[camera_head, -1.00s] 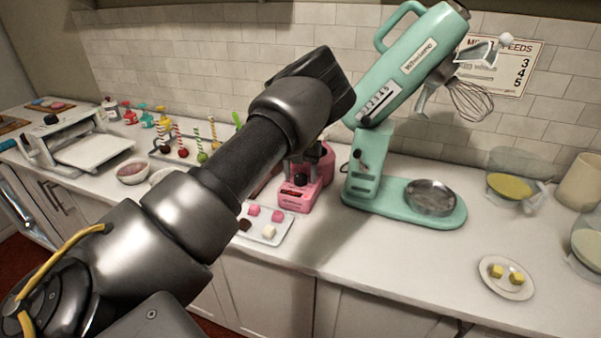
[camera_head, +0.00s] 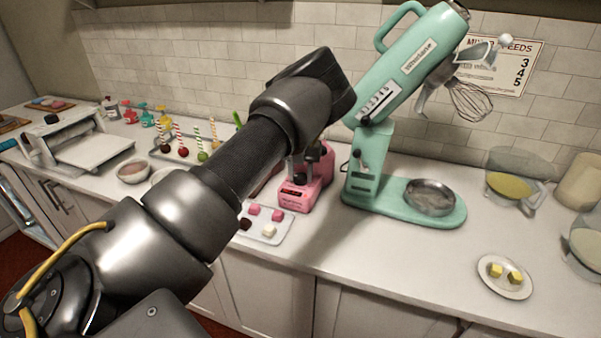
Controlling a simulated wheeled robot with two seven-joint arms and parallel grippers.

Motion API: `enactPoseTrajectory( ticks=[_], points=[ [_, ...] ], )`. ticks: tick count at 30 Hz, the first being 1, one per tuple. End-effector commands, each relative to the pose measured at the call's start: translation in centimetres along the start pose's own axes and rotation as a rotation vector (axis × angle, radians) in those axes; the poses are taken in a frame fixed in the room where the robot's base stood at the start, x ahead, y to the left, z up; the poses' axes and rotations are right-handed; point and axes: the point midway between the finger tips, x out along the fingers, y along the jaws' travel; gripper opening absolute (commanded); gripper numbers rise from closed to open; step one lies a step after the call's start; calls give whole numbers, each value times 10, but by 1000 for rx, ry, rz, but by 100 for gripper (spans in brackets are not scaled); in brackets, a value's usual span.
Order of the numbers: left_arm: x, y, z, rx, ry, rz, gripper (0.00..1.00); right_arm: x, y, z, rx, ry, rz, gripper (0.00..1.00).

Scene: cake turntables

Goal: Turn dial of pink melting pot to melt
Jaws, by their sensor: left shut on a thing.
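The pink melting pot (camera_head: 293,198) stands on the counter left of the mint mixer, its red display and black dial (camera_head: 299,179) facing me. My left arm crosses in front and hides much of the pot's left and upper parts. My left gripper (camera_head: 298,170) reaches down from the dark wrist to the pot's front. Its fingertips are small and partly hidden, and they look closed at the dial. I cannot read the dial's setting. My right gripper is not in view.
The mint mixer (camera_head: 392,201), head raised, stands right of the pot. A tray (camera_head: 275,239) with pink, white and brown pieces lies in front of it. A plate (camera_head: 505,289) with yellow cubes is at the right. The counter between the mixer and the plate is clear.

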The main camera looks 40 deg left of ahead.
Motion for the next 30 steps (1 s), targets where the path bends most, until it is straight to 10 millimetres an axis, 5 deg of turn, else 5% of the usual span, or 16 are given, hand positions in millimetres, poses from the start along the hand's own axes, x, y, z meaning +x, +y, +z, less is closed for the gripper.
enactPoseTrajectory(
  ticks=[30],
  points=[
    [-1,0,1,-742,-3,-1,15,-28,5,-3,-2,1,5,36]
  ],
)
